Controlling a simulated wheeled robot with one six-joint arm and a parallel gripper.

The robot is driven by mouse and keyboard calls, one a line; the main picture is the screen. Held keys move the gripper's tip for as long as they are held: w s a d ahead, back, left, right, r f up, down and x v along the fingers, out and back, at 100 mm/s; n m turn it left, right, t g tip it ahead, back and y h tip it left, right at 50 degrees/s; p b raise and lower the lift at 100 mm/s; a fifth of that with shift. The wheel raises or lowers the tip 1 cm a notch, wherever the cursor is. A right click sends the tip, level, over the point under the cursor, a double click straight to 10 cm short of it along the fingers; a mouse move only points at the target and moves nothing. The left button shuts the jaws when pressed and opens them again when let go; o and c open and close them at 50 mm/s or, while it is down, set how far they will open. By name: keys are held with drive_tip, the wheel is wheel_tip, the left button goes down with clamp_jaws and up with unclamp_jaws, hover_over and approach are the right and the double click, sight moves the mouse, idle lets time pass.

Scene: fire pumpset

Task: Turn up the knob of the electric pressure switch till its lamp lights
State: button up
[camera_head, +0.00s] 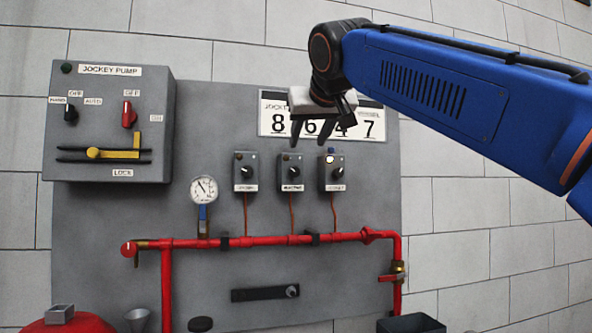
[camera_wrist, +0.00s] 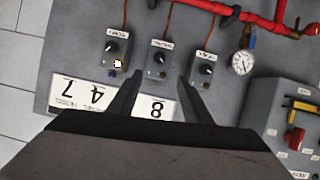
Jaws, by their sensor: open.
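Three grey pressure switch boxes with black knobs sit in a row on the panel. The middle box (camera_head: 291,174) has a label that seems to read electric, but it is too blurred to be sure; its knob (camera_head: 294,172) also shows in the wrist view (camera_wrist: 160,58). No lit lamp shows on it. The left box (camera_head: 246,180) shows no light. My gripper (camera_head: 310,141) is open and empty, apart from the knobs. In the wrist view, its fingertips (camera_wrist: 160,78) flank the middle box's near end.
A number board (camera_head: 266,112) hangs behind my gripper, above the boxes. A pressure gauge (camera_head: 204,189) stands left of them, and a red pipe (camera_head: 265,240) runs below. The jockey pump cabinet (camera_head: 110,135) juts out at left. Thin red conduits drop from the boxes.

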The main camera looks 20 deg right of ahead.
sight(295, 171)
drive_tip(key=shift+a, duration=0.2)
drive_tip(key=x, duration=1.7)
drive_tip(key=shift+w+d+r, duration=0.1)
drive_tip(key=shift+w, duration=0.1)
drive_tip(key=c, duration=1.1)
